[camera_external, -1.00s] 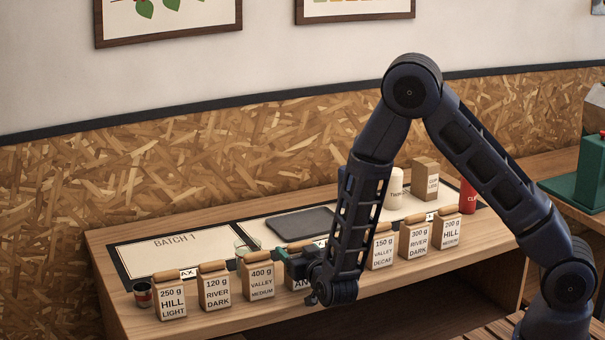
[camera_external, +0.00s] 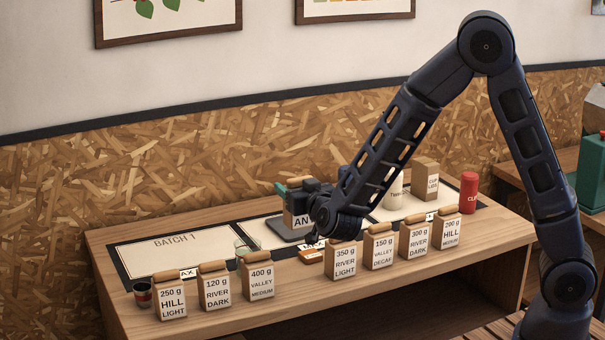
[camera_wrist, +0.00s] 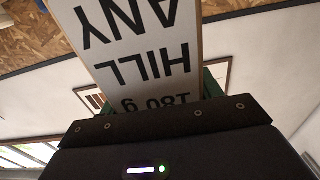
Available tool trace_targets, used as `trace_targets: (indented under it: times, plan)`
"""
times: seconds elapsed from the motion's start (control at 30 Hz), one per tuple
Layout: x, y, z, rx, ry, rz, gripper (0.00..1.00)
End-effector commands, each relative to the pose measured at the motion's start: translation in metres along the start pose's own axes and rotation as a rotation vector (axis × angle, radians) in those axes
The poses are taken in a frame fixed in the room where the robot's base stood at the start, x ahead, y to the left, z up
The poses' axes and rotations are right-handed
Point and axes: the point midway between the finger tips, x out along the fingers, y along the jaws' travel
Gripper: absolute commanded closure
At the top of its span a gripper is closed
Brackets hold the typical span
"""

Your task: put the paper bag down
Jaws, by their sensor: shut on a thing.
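The paper bag (camera_external: 297,219) is brown with a rolled top and a white label with "AN" showing. In the wrist view the label of the bag (camera_wrist: 150,50) is upside down and reads 180 g HILL ANY. My gripper (camera_external: 297,188) is shut on the bag near its top. The bag is upright over the dark flat slab (camera_external: 273,231) on the counter's mat. I cannot tell whether its base touches the slab. My wrist hides part of the bag's right side.
Several labelled bags stand along the front edge, among them 400 g Valley Medium (camera_external: 258,280) and 350 g River Light (camera_external: 342,263). A white canister (camera_external: 394,190) and a red one (camera_external: 468,192) stand right. The BATCH 1 panel (camera_external: 180,248) is clear.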

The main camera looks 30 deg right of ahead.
Motion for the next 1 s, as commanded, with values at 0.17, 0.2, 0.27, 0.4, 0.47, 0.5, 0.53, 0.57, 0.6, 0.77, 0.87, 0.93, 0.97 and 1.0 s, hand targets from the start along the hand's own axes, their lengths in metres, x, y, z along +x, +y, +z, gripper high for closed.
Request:
trace_targets:
  times: [0.17, 0.2, 0.27, 0.4, 0.47, 0.5, 0.53, 0.57, 0.6, 0.77, 0.87, 0.93, 0.97, 1.0]
  plan:
    - [0.0, 0.0, -0.02, 0.002, 0.001, 0.001, 0.64]
    - [0.001, 0.0, -0.023, 0.001, 0.001, 0.002, 0.64]
    - [0.004, 0.0, -0.026, 0.0, 0.001, 0.006, 0.64]
    - [0.029, 0.004, -0.03, 0.001, 0.0, 0.043, 0.64]
    - [0.048, 0.008, -0.032, 0.001, -0.002, 0.071, 0.64]
    - [0.064, 0.012, -0.033, 0.001, -0.002, 0.093, 0.64]
    - [0.076, 0.015, -0.034, 0.0, -0.002, 0.11, 0.64]
    - [0.088, 0.019, -0.035, 0.001, -0.004, 0.129, 0.64]
    - [0.105, 0.023, -0.036, 0.002, -0.005, 0.152, 0.64]
    - [0.172, 0.048, -0.042, 0.001, -0.005, 0.242, 0.64]
    - [0.209, 0.066, -0.046, 0.002, -0.004, 0.292, 0.64]
    - [0.232, 0.077, -0.049, 0.001, -0.004, 0.321, 0.64]
    - [0.241, 0.083, -0.05, 0.002, -0.003, 0.333, 0.64]
    - [0.251, 0.089, -0.051, 0.001, -0.002, 0.345, 0.64]
